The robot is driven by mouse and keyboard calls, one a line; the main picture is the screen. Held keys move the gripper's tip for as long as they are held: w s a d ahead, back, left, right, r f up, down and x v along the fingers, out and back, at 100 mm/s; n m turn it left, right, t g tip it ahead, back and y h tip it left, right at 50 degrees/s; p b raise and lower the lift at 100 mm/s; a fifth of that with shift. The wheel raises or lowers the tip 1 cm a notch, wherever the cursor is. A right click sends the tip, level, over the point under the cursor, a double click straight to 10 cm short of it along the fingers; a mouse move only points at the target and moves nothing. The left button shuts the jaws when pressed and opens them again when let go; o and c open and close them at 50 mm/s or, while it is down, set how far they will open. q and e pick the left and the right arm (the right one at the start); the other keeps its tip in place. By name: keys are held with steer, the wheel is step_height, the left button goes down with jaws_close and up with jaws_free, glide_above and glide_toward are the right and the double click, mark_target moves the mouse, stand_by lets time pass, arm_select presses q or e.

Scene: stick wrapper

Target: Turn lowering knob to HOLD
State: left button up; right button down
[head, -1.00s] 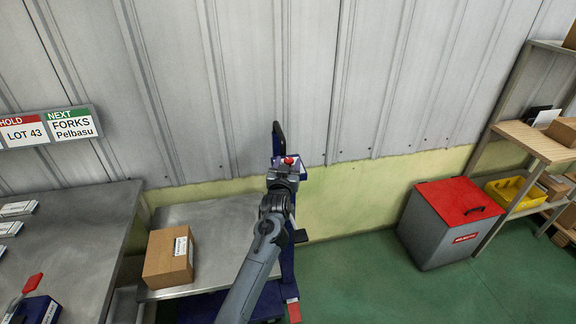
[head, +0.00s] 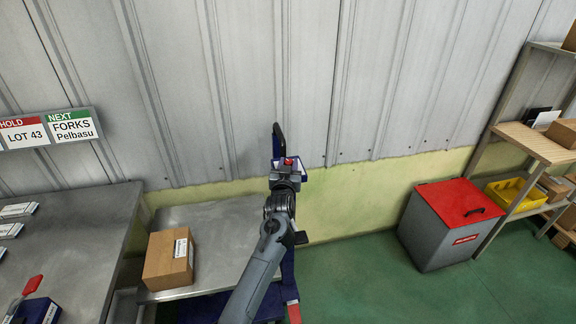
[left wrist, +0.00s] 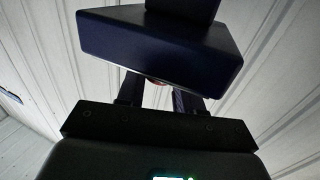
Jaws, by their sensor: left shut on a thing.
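The red lowering knob (head: 289,161) shows at the top of a dark blue lift column, just beyond the fingers of my left gripper (head: 286,168). The gripper is shut on the knob. A white label plate shows beside the knob, but its markings are too small to read. In the left wrist view, the two fingers (left wrist: 158,92) reach up to the underside of a dark blue housing (left wrist: 160,48). Only a sliver of red shows between them. The knob's pointer setting is hidden. My right gripper is not in view.
A cardboard box (head: 168,259) sits on a metal platform (head: 215,222) left of my arm. A steel table (head: 90,225) stands further left. A red-lidded grey bin (head: 440,235) and a shelf (head: 530,143) stand at the right. Green floor between is clear.

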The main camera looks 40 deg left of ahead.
arm_select(q)
steer(key=shift+w+d+n+g+y, duration=0.15)
steer(key=shift+n+g+y, duration=0.15)
steer(key=shift+n+y, duration=0.25)
steer(key=shift+n+g+y, duration=0.35)
steer(key=shift+g+y, duration=0.15)
steer(key=shift+y, duration=0.15)
steer(key=shift+d+f+n+g+y+b, duration=0.1)
steer(key=shift+f+n+g+y+b, duration=0.1)
steer(key=shift+n+g+y+b, duration=0.6)
steer(key=shift+r+n+g+y, duration=0.1)
steer(key=shift+n+g+y, duration=0.2)
steer(key=shift+g+y, duration=0.1)
steer(key=o, duration=1)
steer(key=shift+r, duration=0.1)
